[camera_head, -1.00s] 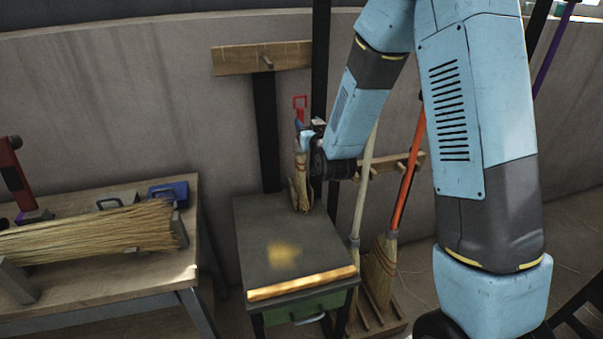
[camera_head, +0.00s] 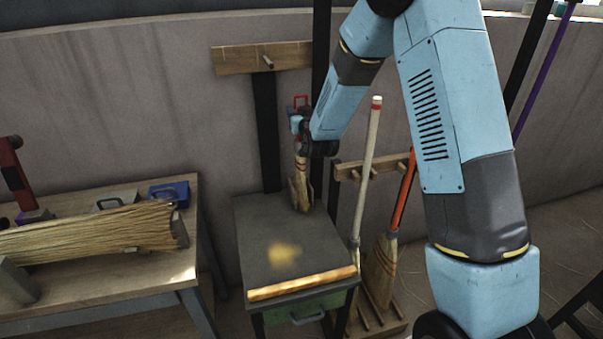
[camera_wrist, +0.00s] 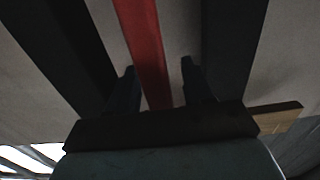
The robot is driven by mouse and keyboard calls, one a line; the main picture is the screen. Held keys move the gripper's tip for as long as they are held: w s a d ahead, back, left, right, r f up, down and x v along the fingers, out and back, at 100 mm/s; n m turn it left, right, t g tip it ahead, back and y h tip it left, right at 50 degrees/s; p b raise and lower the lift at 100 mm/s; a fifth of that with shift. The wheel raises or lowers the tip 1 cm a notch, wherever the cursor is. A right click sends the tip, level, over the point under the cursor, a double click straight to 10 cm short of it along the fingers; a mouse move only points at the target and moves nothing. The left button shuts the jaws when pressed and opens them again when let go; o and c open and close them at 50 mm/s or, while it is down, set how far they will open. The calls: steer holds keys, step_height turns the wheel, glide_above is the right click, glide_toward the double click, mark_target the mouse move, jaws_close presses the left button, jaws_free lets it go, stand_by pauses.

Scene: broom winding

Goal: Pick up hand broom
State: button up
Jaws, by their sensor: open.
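The hand broom (camera_head: 300,190) has straw bristles and stands upright at the back of the small dark table, close to the wall. My gripper (camera_head: 299,124) is at the upper end of the broom and partly hides it. In the wrist view, the two dark fingers of my gripper (camera_wrist: 160,85) are apart. A red strip (camera_wrist: 146,45) runs between them, with gaps on both sides. I cannot tell whether this strip is part of the broom. A red loop (camera_head: 300,101) shows just above my gripper in the head view.
The small table (camera_head: 255,240) has a yellowish patch and a green drawer (camera_head: 300,309). A workbench (camera_head: 120,280) with a straw bundle (camera_head: 100,232) stands at left. Long brooms (camera_head: 368,170) stand in a wooden rack (camera_head: 385,325) at right. A black post (camera_head: 266,140) rises behind.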

jaws_close()
stand_by(0.4)
